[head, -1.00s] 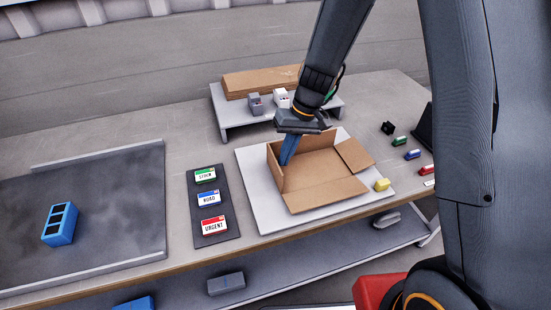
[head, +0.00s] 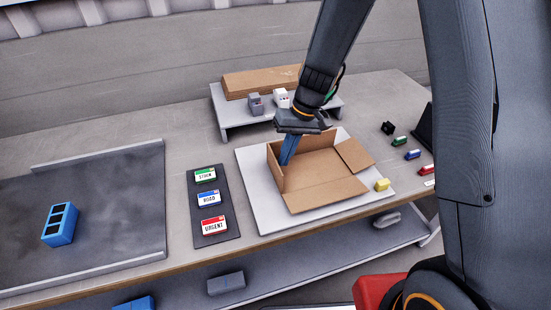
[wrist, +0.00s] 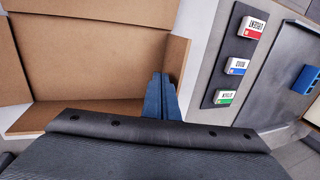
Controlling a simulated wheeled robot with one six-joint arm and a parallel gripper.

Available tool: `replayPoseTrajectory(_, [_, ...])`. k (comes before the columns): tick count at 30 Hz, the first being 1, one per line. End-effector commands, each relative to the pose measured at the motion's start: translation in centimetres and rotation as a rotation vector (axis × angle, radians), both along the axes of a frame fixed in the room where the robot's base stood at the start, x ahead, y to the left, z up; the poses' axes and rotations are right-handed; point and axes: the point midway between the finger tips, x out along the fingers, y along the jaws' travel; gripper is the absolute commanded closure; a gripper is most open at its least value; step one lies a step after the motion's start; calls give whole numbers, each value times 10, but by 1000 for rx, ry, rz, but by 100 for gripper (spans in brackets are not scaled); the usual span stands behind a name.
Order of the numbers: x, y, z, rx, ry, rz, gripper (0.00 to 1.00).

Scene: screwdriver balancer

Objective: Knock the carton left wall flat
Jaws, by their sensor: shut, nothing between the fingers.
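The open brown carton (head: 312,163) sits on a white board. Its left wall (head: 275,170) stands upright, and it shows as the upright wall at the right in the wrist view (wrist: 179,60). The back wall also stands, partly hidden by my gripper. The front wall (head: 325,194) and right wall (head: 355,156) lie folded outward, about flat. My gripper (head: 287,160) is shut and empty, its blue fingers pointing down inside the carton close to the left wall. In the wrist view the fingertips (wrist: 160,78) are beside that wall; I cannot tell whether they touch it.
A dark strip with STOCK, ROAD and URGENT labels (head: 228,228) lies left of the white board (head: 250,190). A raised shelf (head: 235,122) with flat cardboard stands behind. A yellow block (head: 382,185) is at the carton's right. A blue holder (head: 60,224) stands on the grey mat at left.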

Motion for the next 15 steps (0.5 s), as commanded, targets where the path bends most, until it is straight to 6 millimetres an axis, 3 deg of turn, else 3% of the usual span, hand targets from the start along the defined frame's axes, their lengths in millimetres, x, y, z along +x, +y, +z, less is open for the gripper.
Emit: replayPoseTrajectory(15, [0,-1,3,0,0,0,100])
